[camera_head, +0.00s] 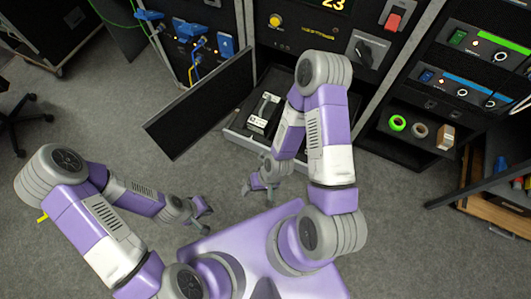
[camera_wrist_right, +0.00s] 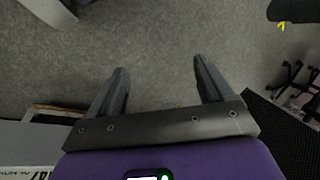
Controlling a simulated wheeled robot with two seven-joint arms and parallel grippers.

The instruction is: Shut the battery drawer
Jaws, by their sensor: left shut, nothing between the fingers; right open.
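The battery drawer (camera_head: 243,141) is pulled out low from the middle rack in the head view. A dark battery block with a white label (camera_head: 263,113) sits inside it. My right arm hides the drawer's right part. My right gripper (camera_head: 262,185) is open and empty in front of the drawer, apart from its front edge. In the right wrist view its fingers (camera_wrist_right: 162,82) are spread over bare floor, with a light edge and labelled surface at the lower left. My left gripper (camera_head: 203,208) is shut and empty, over the floor further left and nearer me.
A dark panel (camera_head: 200,105) stands swung out left of the drawer; a black mesh panel (camera_wrist_right: 285,125) shows in the right wrist view. Tape rolls (camera_head: 398,123) lie on a right-hand shelf. A wooden drawer unit (camera_head: 485,200) is at right. The floor between is clear.

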